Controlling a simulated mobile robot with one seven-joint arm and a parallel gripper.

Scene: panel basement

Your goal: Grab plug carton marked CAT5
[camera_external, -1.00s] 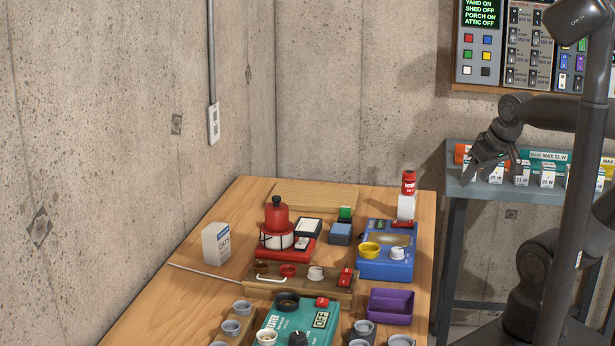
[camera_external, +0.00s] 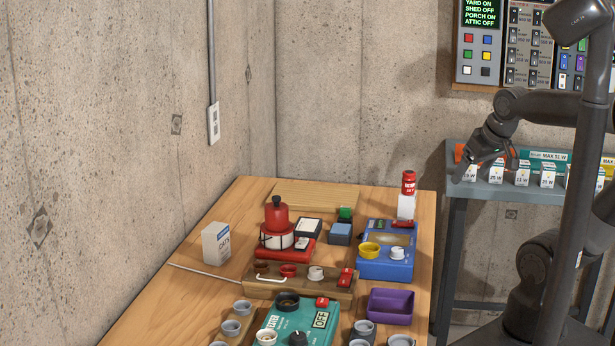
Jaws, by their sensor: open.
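My gripper (camera_external: 486,171) is open at the right, over the front of the grey shelf with the small wattage boxes, far to the right of the carton. I see nothing held between its fingers.
The wooden table (camera_external: 163,291) also bears a red bottle-topped device (camera_external: 277,221), a wooden tray with a thin rod, a blue meter (camera_external: 386,265), a teal tester and a purple bin (camera_external: 390,306). The grey shelf (camera_external: 480,188) holds several small white boxes.

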